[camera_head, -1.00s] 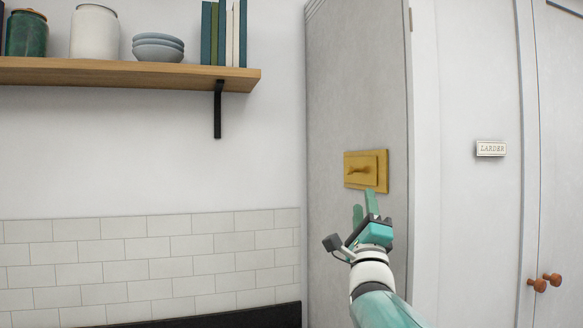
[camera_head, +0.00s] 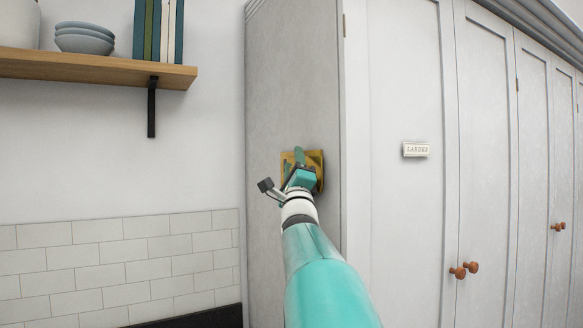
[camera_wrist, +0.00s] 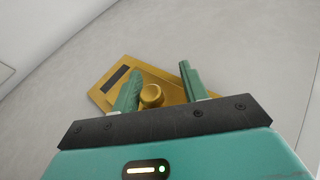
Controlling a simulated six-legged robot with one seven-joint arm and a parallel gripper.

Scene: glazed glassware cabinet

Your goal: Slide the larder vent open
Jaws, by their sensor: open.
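The larder vent (camera_head: 318,158) is a brass plate on the grey side panel of the larder cabinet, partly hidden behind my gripper in the head view. In the wrist view the brass vent (camera_wrist: 118,62) appears tilted, with a dark slot at its upper left and a round brass knob (camera_wrist: 151,95). My gripper (camera_wrist: 158,82) is open, with one green finger on each side of the knob. I cannot tell whether either finger touches it. In the head view my gripper (camera_head: 300,158) is in front of the plate.
The larder cabinet front (camera_head: 400,220) is to the right, with a LARDER sign (camera_head: 416,150) and wooden door knobs (camera_head: 472,267). A wooden shelf (camera_head: 95,70) with bowls and books is at the upper left. The wall below the shelf is clear.

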